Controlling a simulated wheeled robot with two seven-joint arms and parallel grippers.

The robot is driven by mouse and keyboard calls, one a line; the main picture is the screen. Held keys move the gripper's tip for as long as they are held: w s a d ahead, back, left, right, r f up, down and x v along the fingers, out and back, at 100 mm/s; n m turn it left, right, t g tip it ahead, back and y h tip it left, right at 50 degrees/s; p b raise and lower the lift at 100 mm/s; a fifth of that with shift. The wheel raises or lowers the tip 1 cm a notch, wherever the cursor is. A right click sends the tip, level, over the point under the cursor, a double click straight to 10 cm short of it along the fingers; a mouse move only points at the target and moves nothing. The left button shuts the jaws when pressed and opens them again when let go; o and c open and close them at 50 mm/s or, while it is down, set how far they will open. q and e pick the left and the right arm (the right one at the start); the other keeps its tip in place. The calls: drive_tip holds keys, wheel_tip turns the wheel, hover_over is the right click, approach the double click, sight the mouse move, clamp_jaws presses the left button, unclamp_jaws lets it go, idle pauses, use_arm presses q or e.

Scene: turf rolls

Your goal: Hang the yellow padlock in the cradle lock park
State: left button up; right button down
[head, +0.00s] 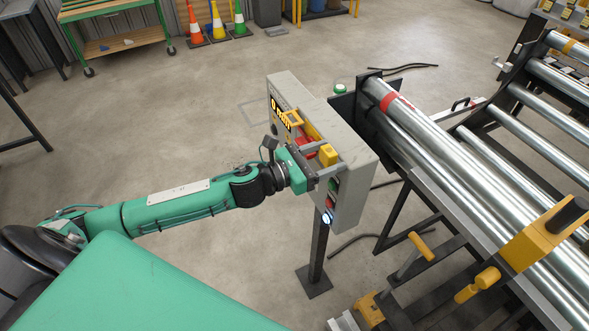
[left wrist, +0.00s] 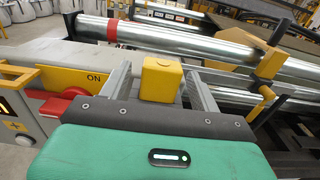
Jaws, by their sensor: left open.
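The yellow padlock (head: 328,155) is a small block at the grey control box, near the box's right part in the head view. In the left wrist view the padlock (left wrist: 161,80) stands between my two fingers, with gaps visible on both sides. My left gripper (head: 325,161) is open around it and reaches in from the left. The padlock's shackle is hidden or too small to tell. I cannot tell which part is the cradle lock park. My right gripper is not in view.
The control box (head: 352,142) stands on a dark post and has a red handle (left wrist: 62,104) on a yellow "ON" plate (left wrist: 88,78). Steel rollers (head: 460,180) with yellow brackets lie to the right. Cones and a green workbench stand far back. Open floor lies left.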

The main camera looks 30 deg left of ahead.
use_arm(q)
drive_tip(key=b+v, duration=0.5)
drive_tip(key=v, duration=0.6)
drive_tip(key=shift+s+a, duration=0.1)
idle(0.4)
